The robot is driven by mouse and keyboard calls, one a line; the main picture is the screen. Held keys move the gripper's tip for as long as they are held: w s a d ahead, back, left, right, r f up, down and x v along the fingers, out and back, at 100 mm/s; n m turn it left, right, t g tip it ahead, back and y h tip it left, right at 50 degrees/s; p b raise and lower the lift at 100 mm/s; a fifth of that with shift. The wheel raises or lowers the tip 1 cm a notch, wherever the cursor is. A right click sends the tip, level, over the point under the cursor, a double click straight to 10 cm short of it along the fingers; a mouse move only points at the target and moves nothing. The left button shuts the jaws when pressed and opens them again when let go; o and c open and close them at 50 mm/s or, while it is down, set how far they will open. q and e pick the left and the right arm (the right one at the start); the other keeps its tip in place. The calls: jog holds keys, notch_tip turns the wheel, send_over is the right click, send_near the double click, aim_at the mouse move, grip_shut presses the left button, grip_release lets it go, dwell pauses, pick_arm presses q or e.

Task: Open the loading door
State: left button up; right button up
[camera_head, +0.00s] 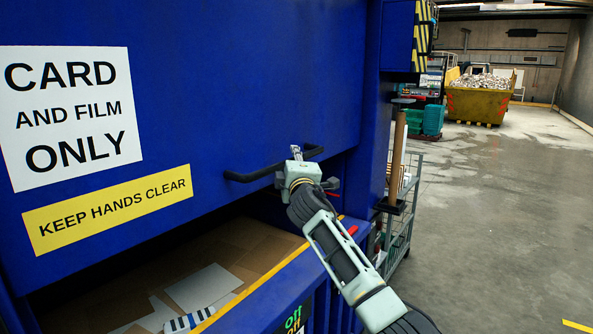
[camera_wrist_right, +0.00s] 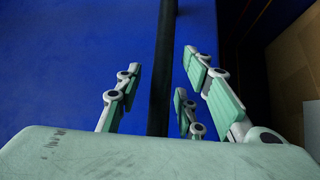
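The loading door (camera_head: 245,80) is a large blue panel with a white "CARD AND FILM ONLY" sign and a yellow "KEEP HANDS CLEAR" sign. A gap shows below its lower edge. A black bar handle (camera_head: 252,176) runs along the lower right of the door. My right gripper (camera_head: 297,154) is at the handle's right part. In the right wrist view the handle (camera_wrist_right: 162,70) passes between the spread fingers of this gripper (camera_wrist_right: 160,76), with blue showing on both sides of the bar. My left gripper is not in view.
Flat cardboard and white sheets (camera_head: 205,288) lie inside the opening, behind a yellow-edged front wall (camera_head: 262,281). A wire cage trolley (camera_head: 399,240) stands right of the machine. A yellow skip (camera_head: 478,103) is far back. The concrete floor at right is clear.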

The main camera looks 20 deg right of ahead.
jog(key=s+a+f, duration=0.1)
jog(key=s, duration=1)
jog(key=shift+s+a+f, duration=0.2)
jog(key=shift+a+f, duration=0.05)
